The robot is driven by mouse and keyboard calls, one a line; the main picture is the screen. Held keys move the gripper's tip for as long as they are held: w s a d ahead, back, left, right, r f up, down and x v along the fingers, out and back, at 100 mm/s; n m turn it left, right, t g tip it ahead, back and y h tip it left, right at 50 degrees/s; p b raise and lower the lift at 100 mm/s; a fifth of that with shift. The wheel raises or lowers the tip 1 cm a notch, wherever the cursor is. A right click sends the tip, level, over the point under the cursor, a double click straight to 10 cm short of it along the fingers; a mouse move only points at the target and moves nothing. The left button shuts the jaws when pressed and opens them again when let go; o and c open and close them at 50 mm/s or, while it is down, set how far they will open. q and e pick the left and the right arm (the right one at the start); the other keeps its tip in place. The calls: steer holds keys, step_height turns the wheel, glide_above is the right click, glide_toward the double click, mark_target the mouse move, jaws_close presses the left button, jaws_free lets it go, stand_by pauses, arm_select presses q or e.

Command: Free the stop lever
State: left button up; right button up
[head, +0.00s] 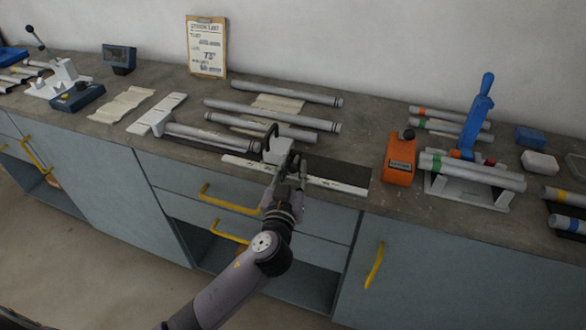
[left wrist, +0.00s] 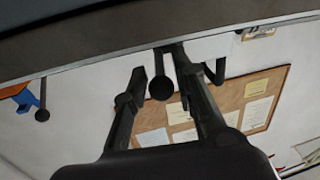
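A white stop block (head: 277,151) stands on the fixture at the middle of the bench, with a black curved lever (head: 271,134) on it. My left gripper (head: 291,165) is at the near side of this block; dark parts overlap there, so contact is unclear in the head view. In the left wrist view a round black knob (left wrist: 162,88) shows between the fingers of my left gripper (left wrist: 158,65). The fingers are apart, with a gap on the knob's left; whether the right finger touches it I cannot tell. My right gripper is not in view.
A grey tube (head: 212,139) lies left of the block, with several loose tubes behind. A white scale strip (head: 337,185) runs along the bench front. An orange device (head: 400,160) and a blue-handled clamp (head: 475,120) stand to the right. Yellow drawer handles (head: 229,201) project below.

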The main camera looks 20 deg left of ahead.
arm_select(q)
jaws_close()
stand_by(0.4)
